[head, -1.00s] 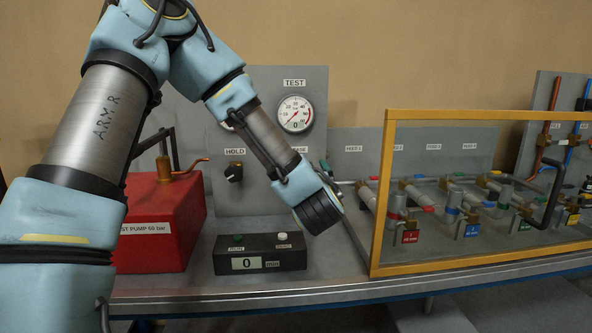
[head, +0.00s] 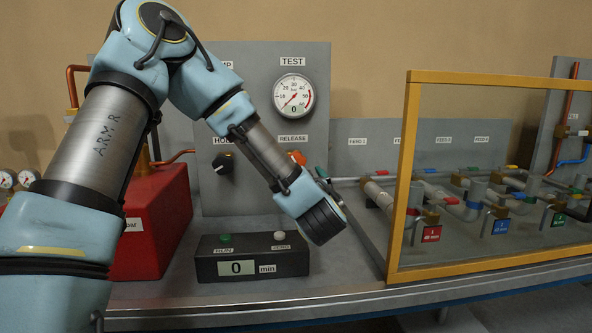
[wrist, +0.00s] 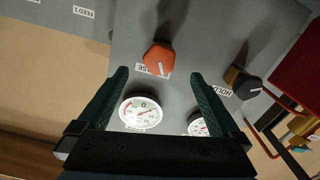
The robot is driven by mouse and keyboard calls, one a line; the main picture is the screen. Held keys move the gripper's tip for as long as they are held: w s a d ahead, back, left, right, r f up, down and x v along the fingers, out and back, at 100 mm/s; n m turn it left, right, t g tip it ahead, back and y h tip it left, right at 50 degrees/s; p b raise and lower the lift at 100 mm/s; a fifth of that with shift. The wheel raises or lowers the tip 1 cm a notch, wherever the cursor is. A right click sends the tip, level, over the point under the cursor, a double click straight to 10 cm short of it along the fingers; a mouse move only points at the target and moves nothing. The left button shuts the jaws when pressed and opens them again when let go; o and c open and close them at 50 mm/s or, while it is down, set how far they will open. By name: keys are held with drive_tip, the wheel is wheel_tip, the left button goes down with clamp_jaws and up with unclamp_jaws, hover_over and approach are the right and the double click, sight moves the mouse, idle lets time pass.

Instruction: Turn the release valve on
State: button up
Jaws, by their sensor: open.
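The release valve is an orange knob (wrist: 159,57) on the grey panel, with a white mark on its face. It sits beside a label that is partly covered in the wrist view. In the head view a piece of the orange knob (head: 298,157) shows under the RELEASE label, with my arm hiding the rest. My gripper (wrist: 159,74) is open, with its two dark green fingers spread either side of the knob in the wrist picture. It looks apart from the knob, and nothing is between the fingers. In the head view the gripper is mostly hidden behind my wrist.
The black HOLD knob (head: 223,163) is left of the release knob. The TEST gauge (head: 293,94) is above it. A red pump box (head: 160,220) and a black timer box (head: 252,258) stand on the bench. A yellow-framed guard (head: 410,150) fronts pipes at the right.

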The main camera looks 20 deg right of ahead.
drive_tip(key=p+x, duration=0.2)
drive_tip(key=x, duration=0.7)
drive_tip(key=shift+w+p, duration=0.35)
drive_tip(key=shift+c, duration=0.4)
drive_tip(key=c, duration=1.3)
drive_tip(key=shift+o, duration=0.2)
